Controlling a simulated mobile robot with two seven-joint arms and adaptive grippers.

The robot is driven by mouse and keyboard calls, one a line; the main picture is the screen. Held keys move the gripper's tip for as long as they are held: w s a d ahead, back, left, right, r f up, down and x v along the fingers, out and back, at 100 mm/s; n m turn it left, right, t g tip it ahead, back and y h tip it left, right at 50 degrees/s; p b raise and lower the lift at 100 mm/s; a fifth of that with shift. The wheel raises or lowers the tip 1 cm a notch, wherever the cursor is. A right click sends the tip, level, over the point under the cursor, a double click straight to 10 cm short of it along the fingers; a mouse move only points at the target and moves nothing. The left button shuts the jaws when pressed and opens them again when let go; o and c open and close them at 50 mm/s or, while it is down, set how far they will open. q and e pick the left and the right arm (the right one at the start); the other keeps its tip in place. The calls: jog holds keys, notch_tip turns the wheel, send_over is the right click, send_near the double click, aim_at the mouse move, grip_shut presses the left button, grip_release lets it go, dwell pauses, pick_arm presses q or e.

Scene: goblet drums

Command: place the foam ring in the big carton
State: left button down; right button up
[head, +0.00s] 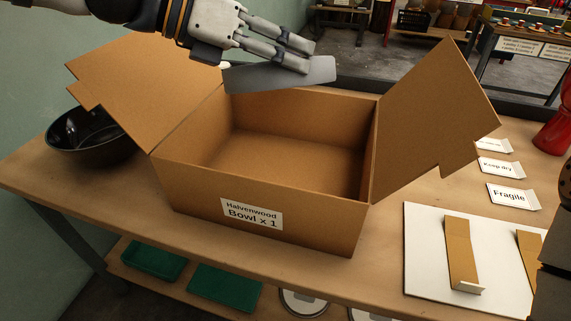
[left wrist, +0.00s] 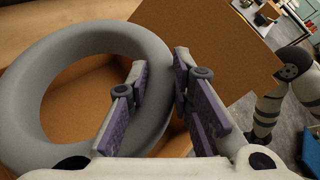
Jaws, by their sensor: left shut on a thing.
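The foam ring (head: 280,76) is grey and shows nearly edge-on in the head view, above the back rim of the big carton. My left gripper (head: 306,58) is shut on one side of it. In the left wrist view the round ring (left wrist: 28,100) shows with its wide hole, its right side between my fingers (left wrist: 155,92). The big open brown carton (head: 260,205) stands on the table, its label reading "Halvenwood Bowl x 1". Its side flaps are spread outward and the visible inside is empty. My right gripper is not seen.
A black bowl (head: 88,138) stands left of the carton, partly under its left flap (head: 140,85). The right flap (head: 435,125) sticks up and out. Label cards (head: 508,195) and a white board (head: 430,255) with cardboard strips lie on the right.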

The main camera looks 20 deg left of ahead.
aim_at(270, 74)
pick_arm(q)
jog(key=s+f, duration=0.1)
jog(key=f, duration=0.2)
jog(key=shift+s, duration=0.35)
notch_tip(270, 74, down, 13)
jog(key=b, duration=0.3)
jog(key=shift+w+r, duration=0.2)
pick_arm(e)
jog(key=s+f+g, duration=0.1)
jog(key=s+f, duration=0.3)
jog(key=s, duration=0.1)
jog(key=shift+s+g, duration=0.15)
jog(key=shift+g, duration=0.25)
pick_arm(q)
jog(key=c, duration=1.4)
grip_release()
jog(key=shift+o, duration=0.2)
jog(key=shift+r, duration=0.1)
